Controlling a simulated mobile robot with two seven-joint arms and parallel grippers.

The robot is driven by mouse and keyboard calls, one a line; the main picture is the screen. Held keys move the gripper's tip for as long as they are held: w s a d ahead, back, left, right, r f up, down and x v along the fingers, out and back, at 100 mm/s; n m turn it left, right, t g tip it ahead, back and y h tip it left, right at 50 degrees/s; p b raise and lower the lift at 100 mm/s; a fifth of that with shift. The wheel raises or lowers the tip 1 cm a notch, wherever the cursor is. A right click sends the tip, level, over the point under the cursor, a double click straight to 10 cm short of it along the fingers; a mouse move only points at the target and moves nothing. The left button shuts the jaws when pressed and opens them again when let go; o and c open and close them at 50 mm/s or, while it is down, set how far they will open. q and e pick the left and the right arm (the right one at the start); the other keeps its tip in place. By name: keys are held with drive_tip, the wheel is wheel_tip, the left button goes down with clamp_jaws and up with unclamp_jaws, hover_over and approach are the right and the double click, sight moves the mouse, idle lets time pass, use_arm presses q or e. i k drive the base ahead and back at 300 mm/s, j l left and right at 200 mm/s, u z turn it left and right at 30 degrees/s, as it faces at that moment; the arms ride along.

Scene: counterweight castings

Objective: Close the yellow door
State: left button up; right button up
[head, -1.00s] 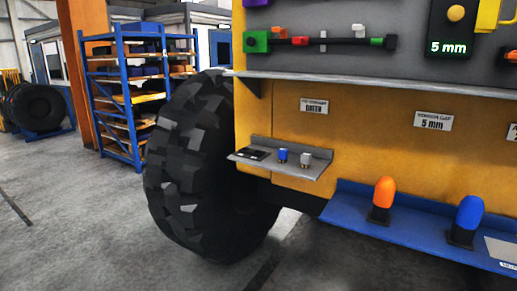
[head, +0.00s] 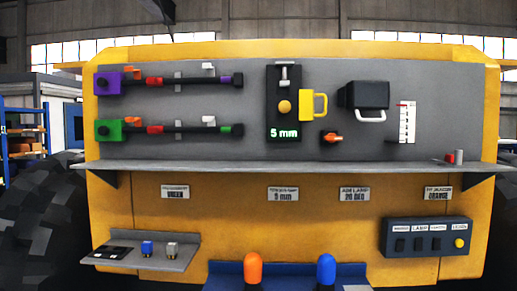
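A yellow frame-shaped piece (head: 320,104) sticks out at the right side of a black unit (head: 284,128) on the grey panel. The black unit carries a round yellow knob and a lit "5 mm" display. The yellow piece looks like a handle or a small door; I cannot tell which, nor whether it is open. The large yellow body (head: 340,240) around the panel shows no clear door of its own. Neither of my grippers is in view.
A grey shelf (head: 300,166) juts out below the panel. Lower down are a small grey ledge (head: 180,258), a blue tray (head: 225,272) with orange and blue capsule-shaped pieces, and a dark switch box (head: 427,237). Large tyres (head: 40,215) flank the body.

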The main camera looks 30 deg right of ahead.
sight(307, 97)
drive_tip(key=k+l+z, duration=0.1)
drive_tip(key=z, duration=0.25)
drive_tip(key=k+l+z, duration=0.1)
drive_tip(key=z, duration=0.25)
drive_tip(key=k+l+z, duration=0.1)
drive_tip(key=z, duration=0.25)
